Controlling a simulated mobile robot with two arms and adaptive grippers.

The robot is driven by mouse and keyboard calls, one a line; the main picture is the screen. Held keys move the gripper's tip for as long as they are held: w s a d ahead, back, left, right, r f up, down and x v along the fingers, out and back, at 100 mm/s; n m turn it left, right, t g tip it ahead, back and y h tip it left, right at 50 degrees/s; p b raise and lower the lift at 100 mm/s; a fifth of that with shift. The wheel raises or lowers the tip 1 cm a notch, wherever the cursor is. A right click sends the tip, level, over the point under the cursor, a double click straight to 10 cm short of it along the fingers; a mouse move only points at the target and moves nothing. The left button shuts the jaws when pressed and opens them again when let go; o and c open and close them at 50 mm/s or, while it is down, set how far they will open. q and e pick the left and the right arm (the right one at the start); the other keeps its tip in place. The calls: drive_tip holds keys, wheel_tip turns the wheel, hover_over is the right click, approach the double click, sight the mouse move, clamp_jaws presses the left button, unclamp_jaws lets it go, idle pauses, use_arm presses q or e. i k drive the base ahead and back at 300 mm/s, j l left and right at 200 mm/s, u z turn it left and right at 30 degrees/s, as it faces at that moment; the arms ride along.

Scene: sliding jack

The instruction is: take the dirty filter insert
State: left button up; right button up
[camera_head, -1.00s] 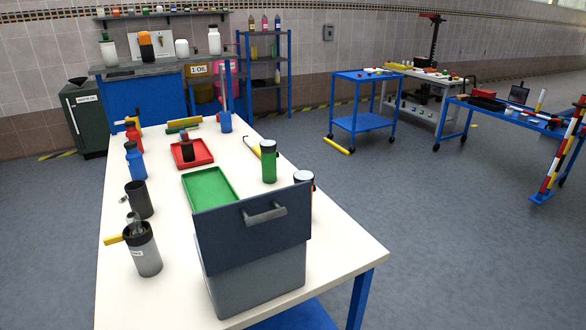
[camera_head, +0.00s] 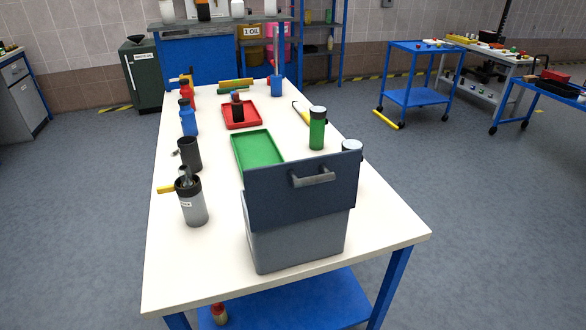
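Neither of my grippers shows in the head view. I cannot tell for sure which thing is the dirty filter insert. A small dark cylinder with a reddish part (camera_head: 238,110) stands upright in the red tray (camera_head: 254,122) on the white table. A green cylinder with a dark top and pale cap (camera_head: 317,130) stands upright to the right of the green tray (camera_head: 251,155). The green tray looks empty. Another pale-topped cylinder (camera_head: 352,146) is mostly hidden behind the grey bin with a raised dark lid (camera_head: 297,235) at the near end.
A grey labelled canister (camera_head: 194,208), a dark mug (camera_head: 190,155), a blue bottle (camera_head: 188,120) and a red bottle (camera_head: 186,90) line the left side of the white table (camera_head: 190,270). Blue carts (camera_head: 412,97) stand at the right. Floor around the table is free.

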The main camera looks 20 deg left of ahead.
sight(237, 105)
drive_tip(key=u, duration=1.65)
drive_tip(key=j+u, duration=0.1)
drive_tip(key=u, duration=0.3)
drive_tip(key=i+j+u, duration=0.1)
drive_tip(key=u, duration=0.3)
drive_tip(key=j+u, duration=0.1)
drive_tip(key=u, duration=0.35)
drive_tip(key=i+u, duration=0.15)
drive_tip(key=u, duration=0.65)
drive_tip(key=i+z, duration=0.8)
drive_tip(key=i, duration=0.2)
drive_tip(key=i+j+z, duration=0.4)
drive_tip(key=i+l+z, duration=0.25)
drive_tip(key=i+z, duration=0.6)
drive_tip(key=i, duration=0.15)
drive_tip(key=i+z, duration=0.4)
drive_tip(key=i, duration=0.15)
